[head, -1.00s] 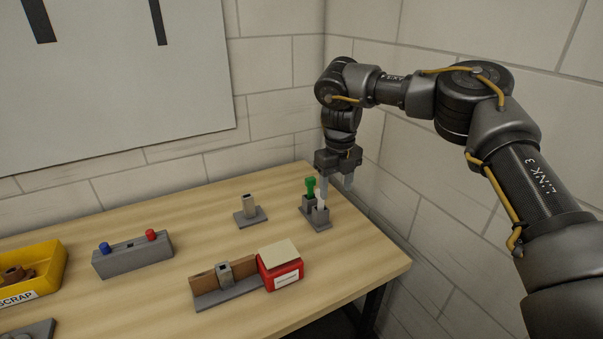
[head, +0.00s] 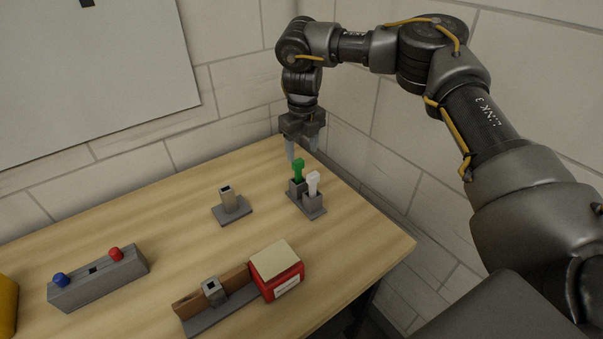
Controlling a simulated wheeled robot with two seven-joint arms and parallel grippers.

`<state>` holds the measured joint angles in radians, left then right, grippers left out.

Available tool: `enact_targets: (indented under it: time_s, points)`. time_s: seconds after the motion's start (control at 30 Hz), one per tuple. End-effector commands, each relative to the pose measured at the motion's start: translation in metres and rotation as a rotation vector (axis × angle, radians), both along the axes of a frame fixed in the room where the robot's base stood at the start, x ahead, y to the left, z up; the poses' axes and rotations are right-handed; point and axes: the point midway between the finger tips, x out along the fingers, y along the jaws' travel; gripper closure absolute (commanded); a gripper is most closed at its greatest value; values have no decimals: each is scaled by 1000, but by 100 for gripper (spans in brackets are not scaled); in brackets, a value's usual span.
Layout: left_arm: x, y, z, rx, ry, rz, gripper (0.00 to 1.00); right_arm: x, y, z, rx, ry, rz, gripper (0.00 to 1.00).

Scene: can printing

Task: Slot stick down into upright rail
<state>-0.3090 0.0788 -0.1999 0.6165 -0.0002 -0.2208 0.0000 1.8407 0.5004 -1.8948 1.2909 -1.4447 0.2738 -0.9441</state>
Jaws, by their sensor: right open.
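A green stick (head: 297,169) and a white stick (head: 313,182) stand upright in a grey two-pocket holder (head: 310,210) near the table's right side. A beige-grey upright hollow post (head: 227,198), perhaps the upright rail, stands on a flat grey base left of the holder. The slot at its top looks dark and empty. My left gripper is not in view.
A red box with a beige top (head: 276,262) sits beside a grey fixture with a brown board (head: 236,281). A grey block with blue and red knobs (head: 98,277) stands left. A yellow bin edge (head: 7,305) shows far left. Brick walls close off the back and right.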

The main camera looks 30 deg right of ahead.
Motion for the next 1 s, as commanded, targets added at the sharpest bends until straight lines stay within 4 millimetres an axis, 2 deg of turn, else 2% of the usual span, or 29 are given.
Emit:
enact_targets:
  time_s: [0.1, 0.17, 0.3, 0.4, 0.47, 0.6, 0.73, 0.97, 1.0]
  points:
    - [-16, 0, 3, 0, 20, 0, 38, 5, 1, -16, -3, 11, 1, 44]
    - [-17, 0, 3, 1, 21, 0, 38, 7, 0, -20, -3, 12, -1, 44]
    - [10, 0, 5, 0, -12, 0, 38, 8, -1, -22, -1, 11, -6, 44]
    - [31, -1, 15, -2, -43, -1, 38, 6, -1, -30, -2, 15, -4, 44]
    - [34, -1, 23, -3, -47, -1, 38, 6, -1, -38, -3, 15, -2, 44]
    - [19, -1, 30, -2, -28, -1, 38, 6, 1, -60, -2, 13, -3, 44]
    - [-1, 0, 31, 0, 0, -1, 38, 6, 0, -71, -1, 11, -5, 44]
    - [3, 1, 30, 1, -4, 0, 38, 6, -1, -73, -1, 10, -6, 44]
    - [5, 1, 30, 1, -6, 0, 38, 6, -1, -73, -1, 10, -6, 48]
